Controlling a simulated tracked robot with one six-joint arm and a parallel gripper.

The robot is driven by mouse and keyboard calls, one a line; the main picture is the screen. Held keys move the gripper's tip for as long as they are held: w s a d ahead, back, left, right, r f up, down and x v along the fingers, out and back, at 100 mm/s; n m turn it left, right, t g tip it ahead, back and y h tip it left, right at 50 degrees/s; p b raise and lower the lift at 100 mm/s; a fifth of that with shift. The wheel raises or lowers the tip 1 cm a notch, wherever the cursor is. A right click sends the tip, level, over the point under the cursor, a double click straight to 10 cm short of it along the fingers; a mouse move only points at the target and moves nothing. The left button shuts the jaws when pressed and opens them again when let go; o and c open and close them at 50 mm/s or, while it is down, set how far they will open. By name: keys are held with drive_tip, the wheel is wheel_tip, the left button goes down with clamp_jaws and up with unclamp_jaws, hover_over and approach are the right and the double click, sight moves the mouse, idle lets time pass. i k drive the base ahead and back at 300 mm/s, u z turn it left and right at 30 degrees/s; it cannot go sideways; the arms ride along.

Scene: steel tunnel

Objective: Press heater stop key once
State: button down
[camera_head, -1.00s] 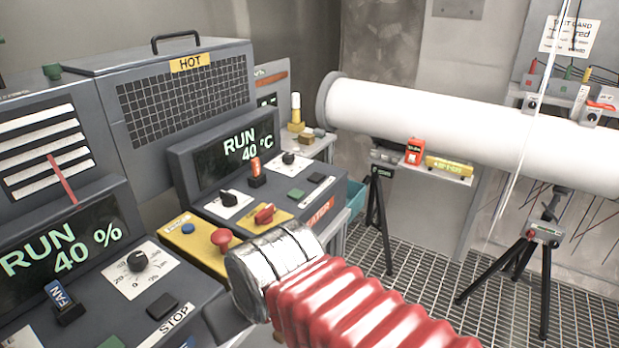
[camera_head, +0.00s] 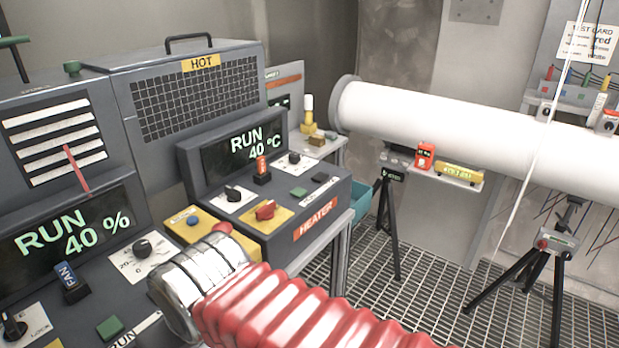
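The heater console (camera_head: 335,214) has an orange HEATER label, and its screen (camera_head: 243,147) reads RUN 40 °C. On its sloped top are a green key (camera_head: 299,192) and a dark key (camera_head: 320,178), which looks like the stop key; its label is too small to read. Both are uncovered. No gripper fingers show.
The fan console (camera_head: 75,225) at left reads RUN 40 %; my arm hides part of it. A yellow panel with a blue button (camera_head: 193,221) lies between the consoles. A red lever (camera_head: 266,210) and upright orange switch (camera_head: 262,166) stand near the keys. A white pipe (camera_head: 450,120) lies right.

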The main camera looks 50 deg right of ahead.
sight(320, 177)
drive_tip(key=u, duration=0.05)
drive_tip(key=k, duration=0.95)
drive_tip(key=z, duration=0.65)
drive_tip(key=i, duration=1)
